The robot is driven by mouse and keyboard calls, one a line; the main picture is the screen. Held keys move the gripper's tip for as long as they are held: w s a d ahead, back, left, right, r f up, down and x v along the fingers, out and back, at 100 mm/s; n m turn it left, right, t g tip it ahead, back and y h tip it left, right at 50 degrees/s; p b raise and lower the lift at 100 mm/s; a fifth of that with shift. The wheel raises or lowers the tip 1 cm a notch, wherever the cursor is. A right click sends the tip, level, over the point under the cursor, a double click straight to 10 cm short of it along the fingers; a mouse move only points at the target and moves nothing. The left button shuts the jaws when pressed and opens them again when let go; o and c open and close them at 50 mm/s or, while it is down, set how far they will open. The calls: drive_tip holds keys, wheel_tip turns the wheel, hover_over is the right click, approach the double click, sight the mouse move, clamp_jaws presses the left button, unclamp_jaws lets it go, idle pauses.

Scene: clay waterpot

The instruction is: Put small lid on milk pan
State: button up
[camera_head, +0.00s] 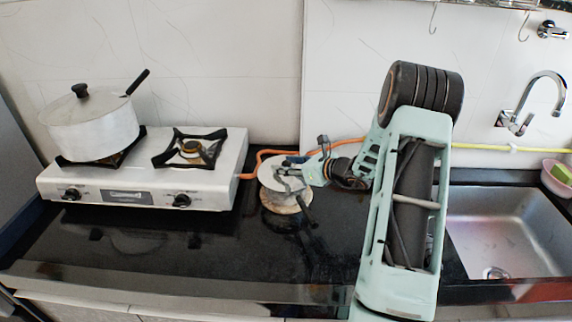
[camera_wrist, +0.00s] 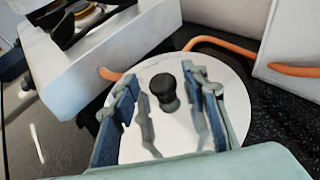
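A round white lid (camera_wrist: 185,130) with a black knob (camera_wrist: 165,92) lies below my gripper (camera_wrist: 165,95) in the wrist view. The two blue fingers are apart, one on each side of the knob, with gaps between; the gripper is open. In the head view the lid (camera_head: 274,172) is partly covered by my gripper (camera_head: 292,178). A pale brown round shape (camera_head: 284,203) and a dark bar show just below it; I cannot tell if this is a pan. A white pan (camera_head: 95,133) with a dark handle stands on the left burner, with a knobbed lid (camera_head: 92,104) on it.
The white stove (camera_head: 130,185) is at the left, its right burner (camera_head: 190,148) empty. An orange hose (camera_head: 265,153) runs behind the lid. A steel sink (camera_head: 510,225) is at the right. The black counter (camera_head: 150,250) is clear in front.

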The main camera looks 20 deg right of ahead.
drive_tip(key=shift+r, duration=0.1)
drive_tip(key=v, duration=1.2)
